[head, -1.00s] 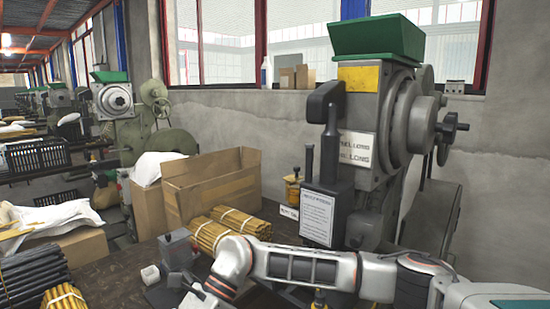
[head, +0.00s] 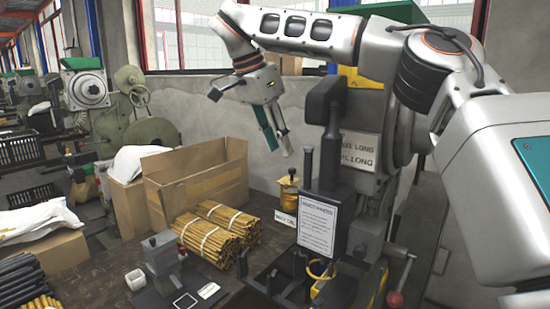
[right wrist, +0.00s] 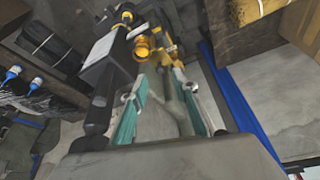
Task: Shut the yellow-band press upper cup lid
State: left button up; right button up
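The near press (head: 395,130) is grey, with a yellow band (head: 352,77) partly hidden behind my right arm. I cannot make out an upper cup lid. A small amber-yellow pot (head: 289,187) with a dark top stands left of the press's dark upright block. My right gripper (head: 277,145) hangs in the air above and slightly left of the pot, pointing down. In the right wrist view its two teal-padded fingers (right wrist: 162,88) are apart with nothing held between them, and a brass-yellow round part (right wrist: 143,48) shows beyond the fingertips. My left gripper is out of view.
A notice plate (head: 317,225) fronts the dark block. Tied yellow rod bundles (head: 205,235), an open cardboard box (head: 200,185) and a small grey fixture (head: 162,255) stand left on the bench. A red-knobbed lever (head: 395,298) is at lower right. Another press (head: 85,88) stands at far left.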

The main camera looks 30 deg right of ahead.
aim_at(290, 169)
jog(key=x, duration=0.3)
jog(key=d+x, duration=0.1)
jog(key=x, duration=0.3)
jog(key=shift+r, duration=0.3)
grip_shut()
